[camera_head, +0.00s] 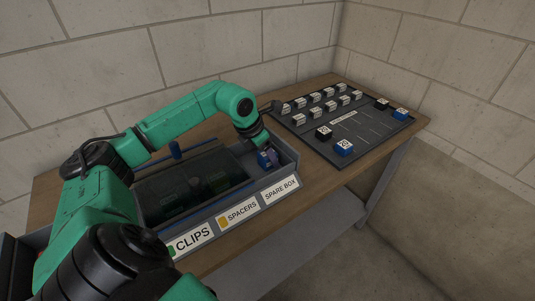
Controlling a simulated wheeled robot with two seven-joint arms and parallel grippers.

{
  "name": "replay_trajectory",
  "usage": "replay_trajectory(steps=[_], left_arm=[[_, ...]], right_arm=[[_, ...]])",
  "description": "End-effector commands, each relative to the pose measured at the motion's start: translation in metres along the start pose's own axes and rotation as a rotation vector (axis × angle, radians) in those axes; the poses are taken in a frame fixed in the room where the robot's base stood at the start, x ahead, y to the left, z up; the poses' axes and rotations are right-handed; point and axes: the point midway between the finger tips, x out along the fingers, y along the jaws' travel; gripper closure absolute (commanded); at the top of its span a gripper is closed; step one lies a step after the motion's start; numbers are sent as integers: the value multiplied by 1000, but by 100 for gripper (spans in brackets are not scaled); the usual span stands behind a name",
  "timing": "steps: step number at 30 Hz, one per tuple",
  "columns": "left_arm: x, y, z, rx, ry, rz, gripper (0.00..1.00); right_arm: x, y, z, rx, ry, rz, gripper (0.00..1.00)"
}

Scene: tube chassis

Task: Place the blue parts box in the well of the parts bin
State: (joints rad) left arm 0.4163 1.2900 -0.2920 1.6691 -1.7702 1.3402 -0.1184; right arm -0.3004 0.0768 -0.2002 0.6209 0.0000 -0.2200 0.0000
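The grey parts bin (238,217) stands on the wooden table, with front labels reading CLIPS, SPACERS and SPARE BOX. A small blue box with a pale mark (264,159), likely the blue parts box, shows at the bin's right end, behind the SPARE BOX label. My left gripper (266,146) points down into that end, right at the blue box. The fingers are small and partly hidden, so I cannot tell whether they are closed on it or whether it touches the floor of the well. My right gripper is out of view.
Block walls stand behind the table. Bare wood lies in front of the board.

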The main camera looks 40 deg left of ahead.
Motion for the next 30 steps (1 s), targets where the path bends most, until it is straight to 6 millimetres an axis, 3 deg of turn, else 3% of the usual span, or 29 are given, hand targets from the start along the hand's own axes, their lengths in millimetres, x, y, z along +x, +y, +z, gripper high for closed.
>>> replay_trajectory(steps=[10,14,24,30], left_arm=[[-2,0,1,0,0,0,13],[-12,1,1,0,-2,4,13],[-99,1,1,1,-1,5,13],[-122,0,1,0,0,0,13]], right_arm=[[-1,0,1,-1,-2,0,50],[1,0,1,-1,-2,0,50],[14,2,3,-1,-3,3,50],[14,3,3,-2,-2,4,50]])
